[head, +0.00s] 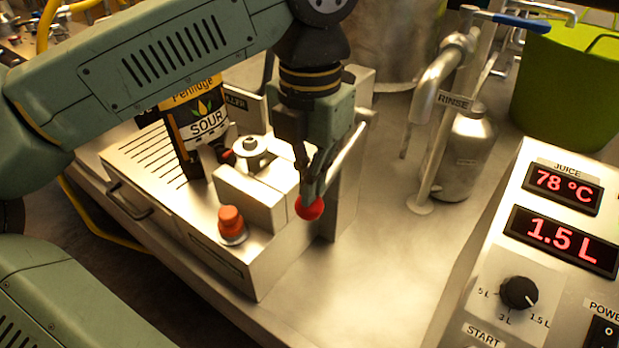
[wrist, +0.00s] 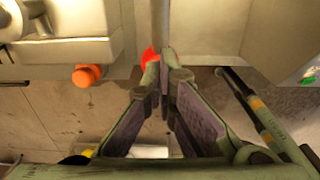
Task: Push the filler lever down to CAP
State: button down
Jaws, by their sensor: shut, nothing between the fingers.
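The filler lever (head: 344,160) is a bright steel rod with a red ball knob (head: 310,208) at its lower, near end, on the right side of the steel filler (head: 262,272). My gripper (head: 312,192) is shut and empty, its fingertips pointing down right at the lever, just above the knob. In the wrist view, the rod (wrist: 160,22) runs down to my fingertips (wrist: 163,58), and the knob (wrist: 150,54) shows partly behind the left one. I cannot tell whether the fingers touch the lever. No CAP label is readable.
An orange button (head: 231,220) is on the filler's front, left of the lever. The RINSE pipe (head: 433,150) and a steel bottle (head: 468,155) stand right. A control panel (head: 545,255) fills the near right. The counter between is clear.

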notch_tip(320, 180, up, 10)
jog(key=p, duration=0.7)
dwell(0.4)
